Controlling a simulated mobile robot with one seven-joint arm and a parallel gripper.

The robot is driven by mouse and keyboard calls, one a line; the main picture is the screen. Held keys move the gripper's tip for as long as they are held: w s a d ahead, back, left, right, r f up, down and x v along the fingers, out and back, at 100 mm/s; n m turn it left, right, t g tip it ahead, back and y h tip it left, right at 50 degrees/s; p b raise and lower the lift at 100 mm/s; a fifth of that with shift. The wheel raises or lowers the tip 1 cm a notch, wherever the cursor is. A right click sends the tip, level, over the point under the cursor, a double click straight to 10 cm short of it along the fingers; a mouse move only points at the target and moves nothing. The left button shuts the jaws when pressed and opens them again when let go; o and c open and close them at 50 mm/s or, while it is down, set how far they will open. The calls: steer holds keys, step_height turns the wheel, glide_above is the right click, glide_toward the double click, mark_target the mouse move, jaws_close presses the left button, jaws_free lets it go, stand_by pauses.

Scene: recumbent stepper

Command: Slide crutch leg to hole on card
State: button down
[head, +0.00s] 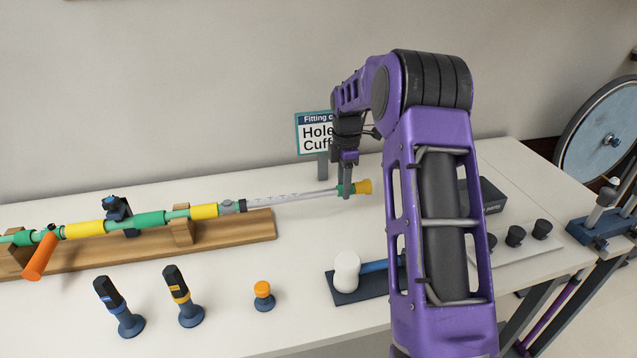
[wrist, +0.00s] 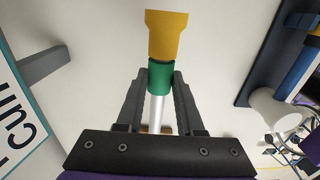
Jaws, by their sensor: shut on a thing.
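The crutch lies on its side along a wooden cradle, with green and yellow sections and an orange handle (head: 38,257). Its silver leg (head: 290,197) sticks out to the right past the cradle and shows a row of small holes. My gripper (head: 346,190) is shut on the green collar near the leg's tip; the collar (wrist: 160,77) sits between the fingers in the wrist view. The yellow foot (wrist: 166,35) extends beyond the fingertips. The fitting card (head: 316,132) stands behind, reading "Hole" and "Cuff"; my arm hides its right part, so the numbers cannot be read.
The wooden cradle (head: 245,227) holds the crutch. Two dark-handled tools (head: 118,305) and an orange-topped knob (head: 263,295) stand in front. A white-headed mallet (head: 347,272) lies on a dark tray. Black feet (head: 515,236) and a dark box (head: 490,196) are at the right.

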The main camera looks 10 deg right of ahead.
steer(key=shift+d, duration=0.95)
steer(key=c, duration=0.5)
jaws_free()
steer(key=shift+r, duration=0.25)
step_height(320, 180, up, 17)
steer(key=shift+p, duration=0.75)
